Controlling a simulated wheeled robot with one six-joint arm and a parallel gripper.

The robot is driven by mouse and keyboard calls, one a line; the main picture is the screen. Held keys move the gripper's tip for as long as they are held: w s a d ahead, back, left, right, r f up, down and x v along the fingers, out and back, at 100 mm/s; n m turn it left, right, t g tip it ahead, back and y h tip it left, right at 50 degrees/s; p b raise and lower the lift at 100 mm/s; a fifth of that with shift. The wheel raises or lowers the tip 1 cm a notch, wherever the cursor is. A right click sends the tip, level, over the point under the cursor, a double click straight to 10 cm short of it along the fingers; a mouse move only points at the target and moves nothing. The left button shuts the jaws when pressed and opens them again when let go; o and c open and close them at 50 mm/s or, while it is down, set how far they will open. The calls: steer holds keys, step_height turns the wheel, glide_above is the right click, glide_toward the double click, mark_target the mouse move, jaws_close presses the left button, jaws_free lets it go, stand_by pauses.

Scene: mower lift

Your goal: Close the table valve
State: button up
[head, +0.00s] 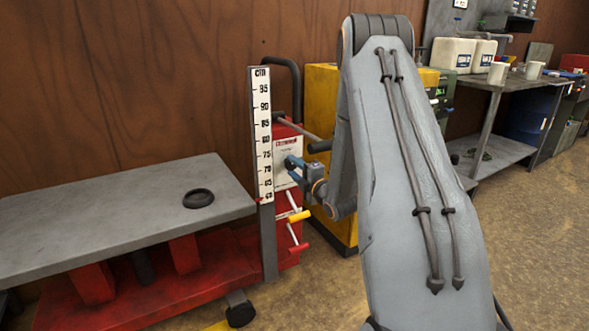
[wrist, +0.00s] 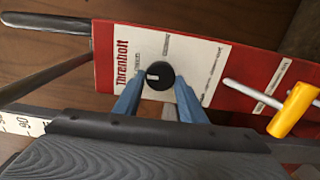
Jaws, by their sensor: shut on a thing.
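A round black knob (wrist: 159,75) with a short white mark sits on the white label panel (wrist: 118,62) of the red control box, which also shows in the head view (head: 287,150). I take this knob to be the table valve. My gripper (wrist: 156,92) has its two blue fingers on either side of the knob and is shut on it. The white mark points to the left in the wrist view. In the head view my gripper (head: 291,164) is against the panel and the knob is hidden.
A yellow-handled lever (wrist: 293,110) sticks out beside the knob; it also shows in the head view (head: 299,216), above a red-handled lever (head: 298,248). A height scale (head: 262,130) stands close left of my gripper.

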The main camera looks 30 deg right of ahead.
steer(key=o, duration=1)
steer(key=shift+s+d+p, duration=0.1)
steer(key=shift+s+p, duration=0.35)
steer(key=shift+s, duration=3.45)
